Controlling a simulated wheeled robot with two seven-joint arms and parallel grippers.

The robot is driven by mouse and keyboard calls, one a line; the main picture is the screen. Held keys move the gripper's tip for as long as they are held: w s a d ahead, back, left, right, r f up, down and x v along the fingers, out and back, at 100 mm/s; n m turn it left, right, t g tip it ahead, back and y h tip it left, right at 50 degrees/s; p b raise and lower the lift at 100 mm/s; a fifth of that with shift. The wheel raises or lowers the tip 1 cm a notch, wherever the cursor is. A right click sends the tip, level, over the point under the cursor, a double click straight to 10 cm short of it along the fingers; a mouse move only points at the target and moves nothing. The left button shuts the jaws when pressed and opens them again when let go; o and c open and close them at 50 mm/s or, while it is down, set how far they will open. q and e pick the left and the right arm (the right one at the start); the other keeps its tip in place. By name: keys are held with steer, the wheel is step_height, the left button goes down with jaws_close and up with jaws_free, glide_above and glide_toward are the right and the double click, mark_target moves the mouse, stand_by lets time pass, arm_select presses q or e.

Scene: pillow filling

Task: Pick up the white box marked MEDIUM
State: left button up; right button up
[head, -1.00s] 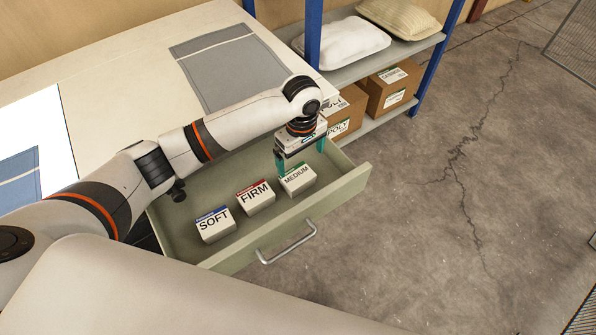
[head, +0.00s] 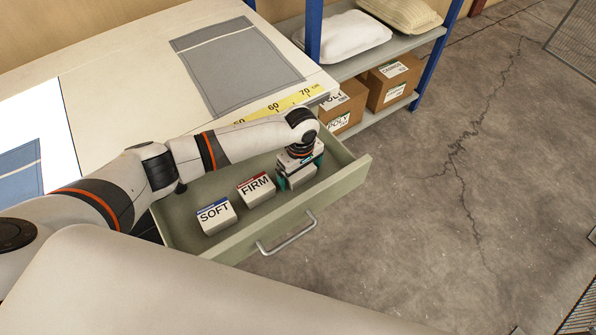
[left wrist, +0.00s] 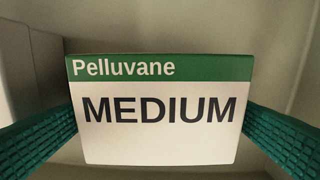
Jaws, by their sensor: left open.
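The white box marked MEDIUM (left wrist: 158,135) fills the middle of the left wrist view, with a green band reading Pelluvane along its top. In the head view the box (head: 303,178) stands in the open drawer, mostly hidden under my left gripper (head: 298,176). The gripper's green fingers are apart, one on each side of the box, as the left wrist view also shows (left wrist: 160,135). I cannot tell whether they touch it. My right gripper is not in view.
A box marked FIRM (head: 257,189) and a box marked SOFT (head: 216,215) stand to the left in the same drawer (head: 190,244). The drawer's walls surround them. The table (head: 120,85) lies behind. A shelf with pillows and cardboard boxes (head: 392,82) is at the back right.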

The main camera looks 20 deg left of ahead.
arm_select(q)
steer(key=c, duration=1)
